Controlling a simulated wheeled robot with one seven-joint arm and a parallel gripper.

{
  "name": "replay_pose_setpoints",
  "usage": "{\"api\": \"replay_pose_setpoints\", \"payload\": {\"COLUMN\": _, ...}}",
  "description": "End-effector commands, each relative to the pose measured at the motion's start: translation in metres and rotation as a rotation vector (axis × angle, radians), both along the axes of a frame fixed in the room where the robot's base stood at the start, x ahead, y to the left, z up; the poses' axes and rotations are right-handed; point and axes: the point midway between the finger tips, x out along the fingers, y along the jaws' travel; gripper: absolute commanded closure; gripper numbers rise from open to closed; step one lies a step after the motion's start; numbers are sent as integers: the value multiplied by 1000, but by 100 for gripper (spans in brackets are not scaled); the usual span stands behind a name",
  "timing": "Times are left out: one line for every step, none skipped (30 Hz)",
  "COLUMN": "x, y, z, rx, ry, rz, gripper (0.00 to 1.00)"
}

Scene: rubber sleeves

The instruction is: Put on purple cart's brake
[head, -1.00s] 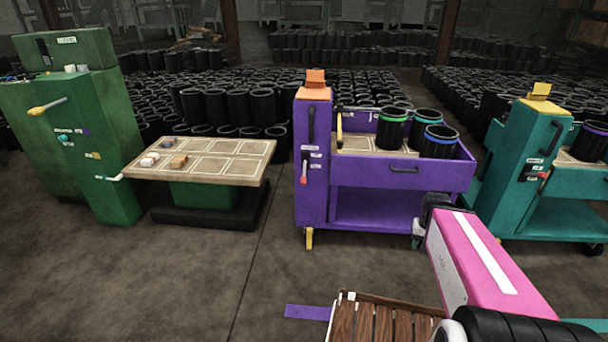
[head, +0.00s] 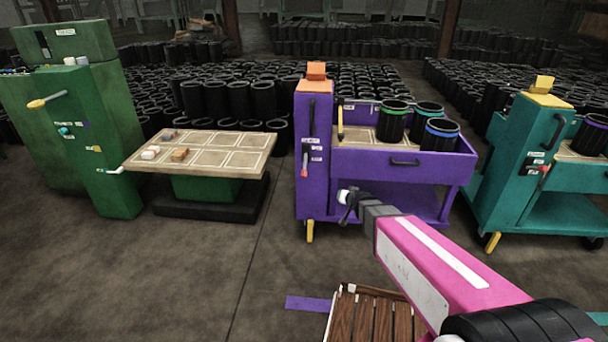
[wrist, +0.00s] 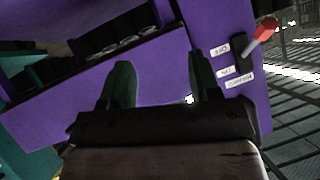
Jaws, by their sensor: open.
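The purple cart (head: 400,167) stands in the middle of the head view, with a tall post (head: 313,130) at its left. On the post is a red-handled lever (head: 304,171) beside small white labels, too small to read. The red lever also shows at the upper right in the wrist view (wrist: 264,31). A yellow pedal-like piece (head: 310,231) sits at the foot of the post. My gripper (head: 346,203) is in front of the cart's lower part, right of the post. Its two fingers (wrist: 162,82) are apart with nothing between them.
Several black sleeves with coloured rims (head: 394,120) stand in the purple cart. A teal cart (head: 515,165) is at the right. A green machine (head: 100,130) and a table (head: 230,142) are at the left. A wooden slatted surface (head: 370,315) is in front. Floor between is clear.

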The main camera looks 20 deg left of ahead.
Motion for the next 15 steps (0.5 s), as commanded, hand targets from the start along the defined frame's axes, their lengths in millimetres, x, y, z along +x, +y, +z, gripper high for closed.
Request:
{"api": "replay_pose_setpoints", "payload": {"x": 9, "y": 30, "z": -3, "rx": 38, "ry": -63, "rz": 7, "gripper": 43}}
{"api": "replay_pose_setpoints", "payload": {"x": 12, "y": 44, "z": -2, "rx": 62, "ry": -101, "rz": 8, "gripper": 43}}
{"api": "replay_pose_setpoints", "payload": {"x": 14, "y": 63, "z": -1, "rx": 95, "ry": -154, "rz": 8, "gripper": 43}}
{"api": "replay_pose_setpoints", "payload": {"x": 15, "y": 76, "z": 0, "rx": 119, "ry": -190, "rz": 7, "gripper": 43}}
{"api": "replay_pose_setpoints", "payload": {"x": 16, "y": 89, "z": 1, "rx": 143, "ry": -226, "rz": 7, "gripper": 43}}
{"api": "replay_pose_setpoints", "payload": {"x": 16, "y": 105, "z": 2, "rx": 173, "ry": -272, "rz": 5, "gripper": 43}}
{"api": "replay_pose_setpoints", "payload": {"x": 15, "y": 116, "z": 3, "rx": 195, "ry": -304, "rz": 2, "gripper": 43}}
{"api": "replay_pose_setpoints", "payload": {"x": 15, "y": 126, "z": 4, "rx": 216, "ry": -334, "rz": 0, "gripper": 43}}
{"api": "replay_pose_setpoints", "payload": {"x": 13, "y": 137, "z": 6, "rx": 242, "ry": -370, "rz": -2, "gripper": 43}}
{"api": "replay_pose_setpoints", "payload": {"x": 12, "y": 145, "z": 7, "rx": 258, "ry": -394, "rz": -5, "gripper": 43}}
{"api": "replay_pose_setpoints", "payload": {"x": 10, "y": 151, "z": 8, "rx": 274, "ry": -414, "rz": -7, "gripper": 43}}
{"api": "replay_pose_setpoints", "payload": {"x": 9, "y": 158, "z": 9, "rx": 291, "ry": -438, "rz": -11, "gripper": 43}}
{"api": "replay_pose_setpoints", "payload": {"x": 7, "y": 162, "z": 9, "rx": 302, "ry": -453, "rz": -12, "gripper": 43}}
{"api": "replay_pose_setpoints", "payload": {"x": 6, "y": 166, "z": 10, "rx": 310, "ry": -464, "rz": -14, "gripper": 43}}
{"api": "replay_pose_setpoints", "payload": {"x": 5, "y": 169, "z": 11, "rx": 320, "ry": -476, "rz": -16, "gripper": 43}}
